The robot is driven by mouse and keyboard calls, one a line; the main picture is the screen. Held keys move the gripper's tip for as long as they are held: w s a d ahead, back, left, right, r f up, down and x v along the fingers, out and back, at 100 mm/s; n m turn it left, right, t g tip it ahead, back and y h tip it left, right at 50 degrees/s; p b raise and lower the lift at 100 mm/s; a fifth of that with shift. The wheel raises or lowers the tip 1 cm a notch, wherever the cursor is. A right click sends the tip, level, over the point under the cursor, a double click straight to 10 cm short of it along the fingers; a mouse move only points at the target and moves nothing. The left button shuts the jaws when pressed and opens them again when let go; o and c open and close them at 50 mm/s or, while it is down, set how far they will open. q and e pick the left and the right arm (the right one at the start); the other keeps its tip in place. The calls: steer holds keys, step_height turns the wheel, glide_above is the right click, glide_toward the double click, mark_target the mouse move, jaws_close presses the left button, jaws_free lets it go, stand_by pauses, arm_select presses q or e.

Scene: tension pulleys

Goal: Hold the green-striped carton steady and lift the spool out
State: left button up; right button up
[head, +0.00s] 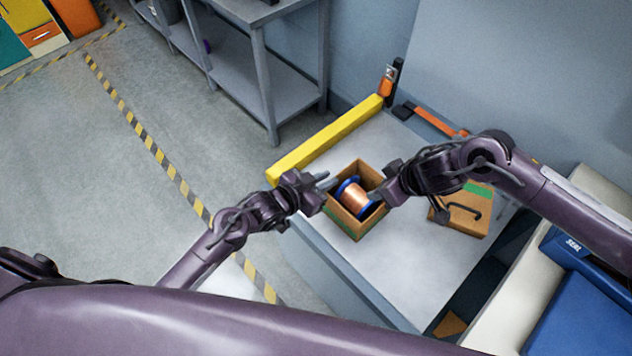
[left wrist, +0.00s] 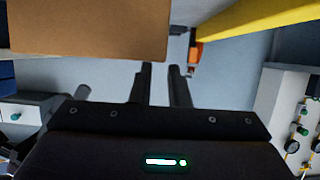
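The open brown carton (head: 374,225), with a green stripe low on its side, stands on the grey table. The copper spool (head: 357,198) with blue flanges lies inside it. My left gripper (head: 328,182) is at the carton's left side, fingers pointing towards it; contact is unclear. In the left wrist view a plain brown carton wall (left wrist: 90,28) fills the upper left, and the left gripper's fingers (left wrist: 162,82) are parted with nothing between them. My right gripper (head: 382,196) is at the carton's right rim beside the spool; its fingertips are hard to make out.
A yellow bar (head: 325,140) runs along the table's far left edge. An orange-handled tool (head: 432,121) lies at the back. Another brown box (head: 466,222) with a green strip and a black curved handle stands at right. The near table surface (head: 400,270) is clear.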

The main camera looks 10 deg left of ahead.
mark_target(339, 173)
arm_select(q)
steer(key=shift+x, duration=2.3)
jaws_close()
